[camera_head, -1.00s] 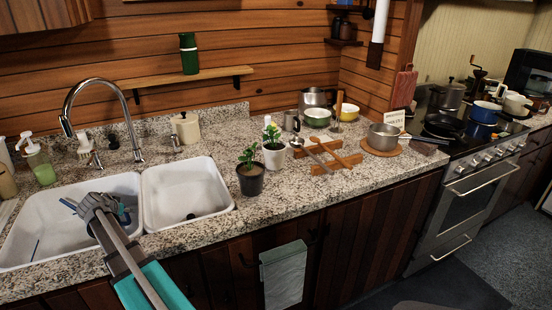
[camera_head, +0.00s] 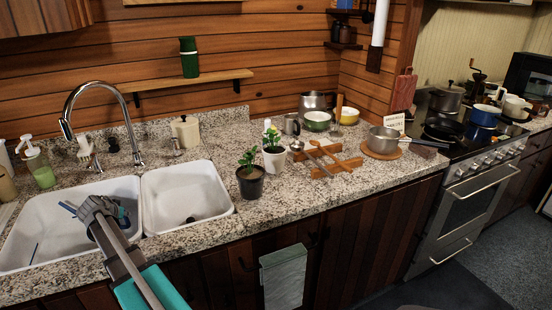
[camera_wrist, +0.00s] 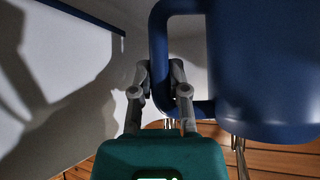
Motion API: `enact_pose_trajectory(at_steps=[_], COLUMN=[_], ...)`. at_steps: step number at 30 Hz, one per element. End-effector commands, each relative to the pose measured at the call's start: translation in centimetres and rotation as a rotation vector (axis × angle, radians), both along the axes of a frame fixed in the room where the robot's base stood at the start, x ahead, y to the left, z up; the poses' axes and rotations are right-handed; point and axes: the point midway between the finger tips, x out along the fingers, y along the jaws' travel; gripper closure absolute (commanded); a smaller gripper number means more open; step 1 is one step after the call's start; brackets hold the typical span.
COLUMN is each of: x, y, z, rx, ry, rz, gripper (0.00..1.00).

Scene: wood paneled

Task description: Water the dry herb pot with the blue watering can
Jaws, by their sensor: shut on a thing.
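The blue watering can (camera_wrist: 265,80) fills the right of the wrist view, with its looped handle at its left side. My gripper (camera_wrist: 160,75) is shut on that handle. In the head view my gripper (camera_head: 93,208) is over the left sink basin; only a small blue bit shows by it, and the rest of the can is hidden. A dark pot with a leafy green herb (camera_head: 250,182) stands on the counter right of the sink. A white pot with a green plant (camera_head: 273,160) stands just behind it. I cannot tell which soil is dry.
The tall faucet (camera_head: 70,125) arches behind the left basin, near my gripper. The right basin (camera_head: 185,198) lies between my gripper and the pots. A wooden trivet (camera_head: 335,163) with a ladle lies right of the pots. A saucepan (camera_head: 384,138) stands farther right.

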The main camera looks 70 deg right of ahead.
Motion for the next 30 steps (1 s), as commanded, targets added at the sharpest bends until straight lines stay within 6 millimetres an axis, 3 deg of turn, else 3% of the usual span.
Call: enact_pose_trajectory(at_steps=[30], x=[0.0], y=[0.0], z=[4.7], rx=[-0.001], ry=[-0.002], rz=[0.000], gripper=[1.00])
